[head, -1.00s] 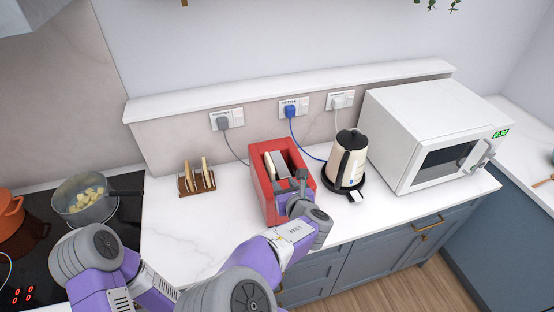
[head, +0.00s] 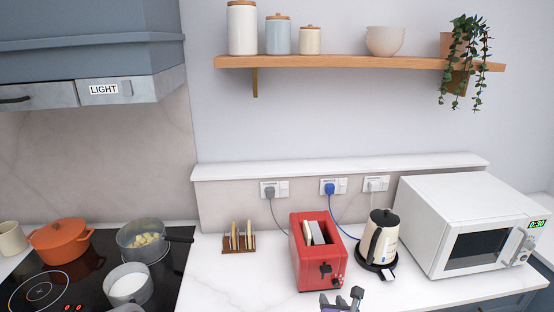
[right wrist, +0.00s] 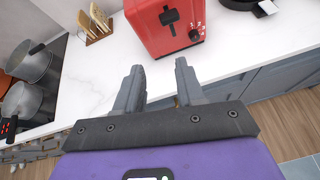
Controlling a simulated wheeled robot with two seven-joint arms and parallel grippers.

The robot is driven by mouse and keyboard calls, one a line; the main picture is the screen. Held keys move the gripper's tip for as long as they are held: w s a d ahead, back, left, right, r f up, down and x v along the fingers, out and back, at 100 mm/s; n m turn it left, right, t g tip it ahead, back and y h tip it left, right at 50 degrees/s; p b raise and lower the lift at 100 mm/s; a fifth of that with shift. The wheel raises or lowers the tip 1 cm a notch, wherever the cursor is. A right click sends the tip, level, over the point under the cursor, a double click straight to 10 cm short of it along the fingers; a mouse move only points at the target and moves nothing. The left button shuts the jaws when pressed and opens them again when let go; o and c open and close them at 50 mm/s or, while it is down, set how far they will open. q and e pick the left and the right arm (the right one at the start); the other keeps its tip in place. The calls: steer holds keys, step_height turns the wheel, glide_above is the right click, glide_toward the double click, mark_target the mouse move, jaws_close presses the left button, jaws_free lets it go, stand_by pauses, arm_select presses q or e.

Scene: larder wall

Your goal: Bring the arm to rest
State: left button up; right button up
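My right gripper (head: 342,301) shows at the bottom edge of the head view, in front of the red toaster (head: 318,266). In the right wrist view its two fingers (right wrist: 159,88) stand apart with nothing between them. The toaster also shows there (right wrist: 172,28), beyond the fingertips and clear of them. Pale slices (head: 315,232) stand in the toaster's slot. My left gripper is in neither current view.
A toast rack (head: 238,243) stands left of the toaster, a cream kettle (head: 381,238) and white microwave (head: 465,225) to its right. Pans (head: 130,287) and an orange pot (head: 60,243) are on the hob. A wooden shelf (head: 350,62) hangs above. The counter (head: 225,285) is clear at front left.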

steer(key=s+d+f+m+g+h+b, duration=0.1)
steer(key=s+d+f+m+g, duration=0.15)
steer(key=f+m, duration=0.5)
steer(key=s+d+f+m+g+b, duration=0.15)
steer(key=s+f+m, duration=0.25)
steer(key=f, duration=0.7)
steer(key=s+d+f+m+g+h+b, duration=0.1)
steer(key=s+d+f+m+g, duration=0.15)
steer(key=f+m, duration=0.5)
arm_select(q)
step_height(320, 180, down, 7)
steer(key=w+b, duration=0.1)
steer(key=b, duration=0.2)
steer(key=shift+w, duration=0.2)
arm_select(e)
steer(key=s+a+f+m+g+y, duration=0.2)
steer(key=s+a+f+m, duration=0.3)
steer(key=s+m, duration=0.2)
steer(key=s+a+f+m+g+y, duration=0.3)
steer(key=s+a+f+m, duration=0.2)
steer(key=m, duration=0.6)
steer(key=shift+s+a+g+y, duration=0.35)
steer(key=shift+s+a, duration=0.45)
steer(key=shift+s, duration=0.2)
arm_select(q)
steer(key=shift+f, duration=0.15)
arm_select(e)
steer(key=shift+o, duration=0.4)
